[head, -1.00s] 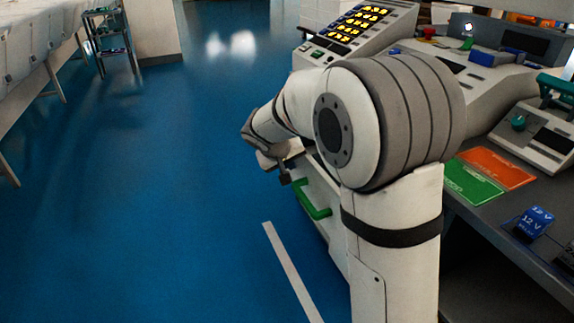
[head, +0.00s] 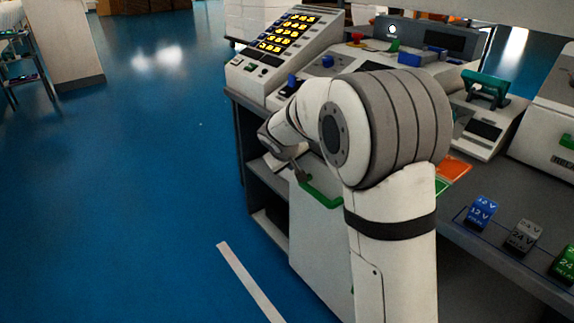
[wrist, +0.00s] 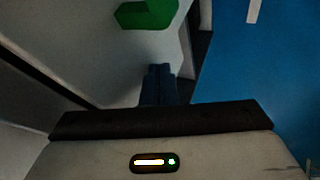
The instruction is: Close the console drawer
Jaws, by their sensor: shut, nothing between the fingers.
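The console drawer (head: 318,240) shows in the head view as a pale front panel below the worktop, left of my arm. Its green handle (head: 322,196) runs along the upper part of the panel. The handle also shows in the wrist view (wrist: 147,14), at the top edge. My gripper (head: 300,174) is shut and empty, close to the panel's upper left and the handle's left end. In the wrist view the dark fingertips (wrist: 159,70) are together, below the handle, with a pale panel behind them. My arm hides part of the drawer, so how far it stands out is unclear.
The console (head: 285,45) with lit yellow buttons stands behind my arm. An open dark shelf (head: 268,195) lies left of the drawer. Blue and grey blocks (head: 481,212) stand on the right worktop. The blue floor (head: 120,210) at left is clear.

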